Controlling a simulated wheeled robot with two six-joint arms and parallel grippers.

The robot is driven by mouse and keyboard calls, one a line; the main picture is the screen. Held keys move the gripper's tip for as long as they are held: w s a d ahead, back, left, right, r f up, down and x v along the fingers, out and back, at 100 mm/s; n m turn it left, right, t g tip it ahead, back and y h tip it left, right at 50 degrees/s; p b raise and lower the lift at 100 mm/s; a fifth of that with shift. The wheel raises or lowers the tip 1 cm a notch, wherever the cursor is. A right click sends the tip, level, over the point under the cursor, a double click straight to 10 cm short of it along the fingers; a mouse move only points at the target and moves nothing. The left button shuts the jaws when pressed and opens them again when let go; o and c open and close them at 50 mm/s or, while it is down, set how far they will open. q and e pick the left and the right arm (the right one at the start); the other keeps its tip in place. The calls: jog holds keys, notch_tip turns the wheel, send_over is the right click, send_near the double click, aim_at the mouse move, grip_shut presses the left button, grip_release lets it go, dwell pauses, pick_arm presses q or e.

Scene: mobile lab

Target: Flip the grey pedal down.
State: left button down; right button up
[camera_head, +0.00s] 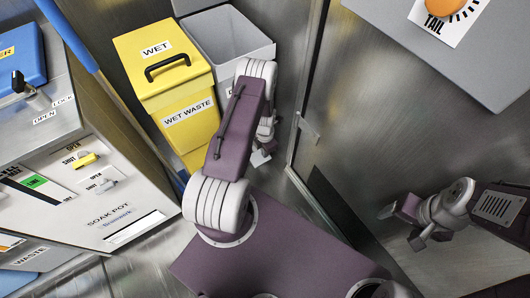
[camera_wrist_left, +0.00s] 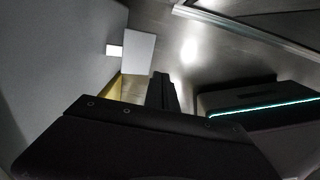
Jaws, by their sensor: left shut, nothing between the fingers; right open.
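My left gripper (camera_head: 261,157) points down beside that bin, near the floor. In the left wrist view its dark fingers (camera_wrist_left: 161,92) are together, with nothing between them. My right gripper (camera_head: 402,228) is open and empty at the right, far from the bin.
A yellow wet waste bin (camera_head: 165,75) with a black handle stands left of the grey bin. The soak pot machine (camera_head: 95,190) fills the left side. A metal wall (camera_head: 390,110) rises close on the right.

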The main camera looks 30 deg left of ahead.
pick_arm(q)
jog(key=r, duration=0.1)
jog(key=d+r+p, duration=0.1)
jog(key=r, duration=0.2)
jog(key=shift+s+d+r+p, duration=0.25)
jog(key=shift+s+r+p, duration=0.05)
jog(key=shift+r+p, duration=0.05)
pick_arm(e)
notch_tip(320, 180, up, 3)
jog(key=shift+a+f, duration=0.1)
jog(key=shift+f, duration=0.1)
pick_arm(q)
jog(key=shift+s, duration=0.1)
